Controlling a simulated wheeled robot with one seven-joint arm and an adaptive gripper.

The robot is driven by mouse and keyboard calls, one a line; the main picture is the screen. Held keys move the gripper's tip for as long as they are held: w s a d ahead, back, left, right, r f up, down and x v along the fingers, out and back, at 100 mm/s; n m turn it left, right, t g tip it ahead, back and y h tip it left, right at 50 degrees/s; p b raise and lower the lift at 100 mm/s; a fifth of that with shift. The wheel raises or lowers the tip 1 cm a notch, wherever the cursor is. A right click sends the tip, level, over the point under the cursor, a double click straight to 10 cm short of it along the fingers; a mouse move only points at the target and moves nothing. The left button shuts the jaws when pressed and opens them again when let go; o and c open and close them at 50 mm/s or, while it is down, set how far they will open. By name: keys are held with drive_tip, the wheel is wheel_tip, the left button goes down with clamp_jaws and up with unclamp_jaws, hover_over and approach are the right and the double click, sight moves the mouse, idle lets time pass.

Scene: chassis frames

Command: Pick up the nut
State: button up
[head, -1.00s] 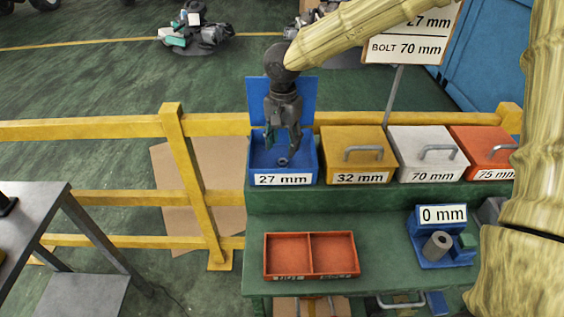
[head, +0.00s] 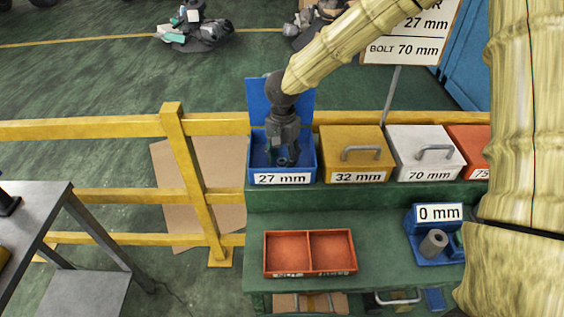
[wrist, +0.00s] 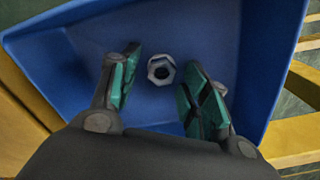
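A grey metal nut (wrist: 161,70) lies on the floor of the open blue 27 mm bin. In the wrist view it shows between and slightly beyond the two green-padded fingertips of my gripper (wrist: 156,88). The fingers are apart and nothing is held. In the head view my gripper (head: 283,157) points down inside the blue bin (head: 282,179), and the nut (head: 283,162) shows small at the fingertips. Whether the fingers touch the nut or the bin floor cannot be told.
Closed yellow 32 mm (head: 356,143), white 70 mm (head: 424,140) and red (head: 472,140) bins stand to the right. An empty two-part red tray (head: 310,253) sits on the lower green shelf. A blue 0 mm gauge stand (head: 432,257) holds a grey cylinder. The blue bin's walls surround my gripper.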

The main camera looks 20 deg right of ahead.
clamp_jaws()
drive_tip(key=shift+r, duration=0.1)
